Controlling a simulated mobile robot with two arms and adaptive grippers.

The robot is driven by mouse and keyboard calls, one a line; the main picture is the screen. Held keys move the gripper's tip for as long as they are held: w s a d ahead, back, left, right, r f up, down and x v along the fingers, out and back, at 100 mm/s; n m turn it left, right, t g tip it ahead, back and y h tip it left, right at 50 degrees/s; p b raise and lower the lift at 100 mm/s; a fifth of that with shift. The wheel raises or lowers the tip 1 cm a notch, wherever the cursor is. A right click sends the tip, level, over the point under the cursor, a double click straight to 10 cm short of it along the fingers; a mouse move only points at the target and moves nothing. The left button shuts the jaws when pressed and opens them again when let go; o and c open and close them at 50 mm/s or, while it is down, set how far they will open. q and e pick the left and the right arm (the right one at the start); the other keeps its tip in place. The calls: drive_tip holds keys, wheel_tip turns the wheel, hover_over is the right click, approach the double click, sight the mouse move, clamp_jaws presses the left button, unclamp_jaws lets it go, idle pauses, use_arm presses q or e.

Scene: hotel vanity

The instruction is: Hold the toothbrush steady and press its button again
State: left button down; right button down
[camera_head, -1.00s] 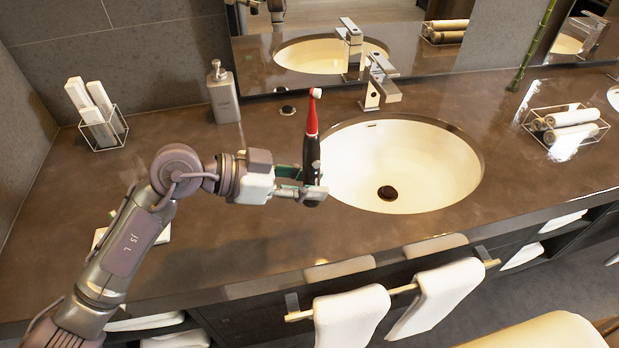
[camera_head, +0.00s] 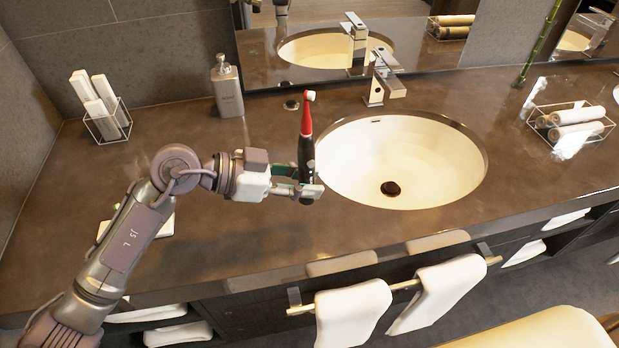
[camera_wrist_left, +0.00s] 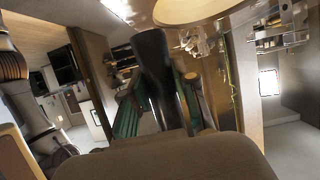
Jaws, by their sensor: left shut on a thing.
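The electric toothbrush (camera_head: 306,148) has a black handle, a red upper part and a white brush head. It stands nearly upright in my left gripper (camera_head: 303,190), which is shut on the lower handle, above the counter at the left edge of the sink. In the left wrist view the black handle (camera_wrist_left: 155,75) rises between the green-padded fingers (camera_wrist_left: 160,108). My right gripper is not in view.
The oval sink (camera_head: 440,160) lies right of the toothbrush, with the faucet (camera_head: 382,80) behind it. A soap dispenser (camera_head: 227,88) and a wire holder (camera_head: 107,125) stand at the back left. Towels (camera_head: 352,312) hang along the front. The front left counter is mostly clear.

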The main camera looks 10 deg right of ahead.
use_arm(q)
drive_tip(key=shift+w+a+f+b, duration=0.2)
drive_tip(key=shift+w+a+f, duration=0.25)
drive_tip(key=shift+a+f, duration=0.35)
drive_tip(key=shift+w+a+f+b, duration=0.25)
drive_tip(key=shift+w+a+f, duration=0.15)
drive_tip(key=shift+a+f, duration=0.4)
drive_tip(key=shift+w+a+f+b, duration=0.2)
drive_tip(key=shift+w+a+f, duration=0.25)
drive_tip(key=shift+a+f, duration=0.3)
drive_tip(key=shift+w+a+f+b, duration=0.3)
drive_tip(key=shift+w+a+f, duration=0.15)
drive_tip(key=shift+a+f, duration=0.3)
drive_tip(key=shift+w+a+f+b, duration=0.35)
drive_tip(key=shift+a+f, duration=0.3)
drive_tip(key=shift+f, duration=0.25)
drive_tip(key=shift+w+a+f+b, duration=0.25)
drive_tip(key=shift+w+a+f, duration=0.25)
drive_tip(key=shift+a+f, duration=0.25)
drive_tip(key=shift+d, duration=0.1)
idle(1.4)
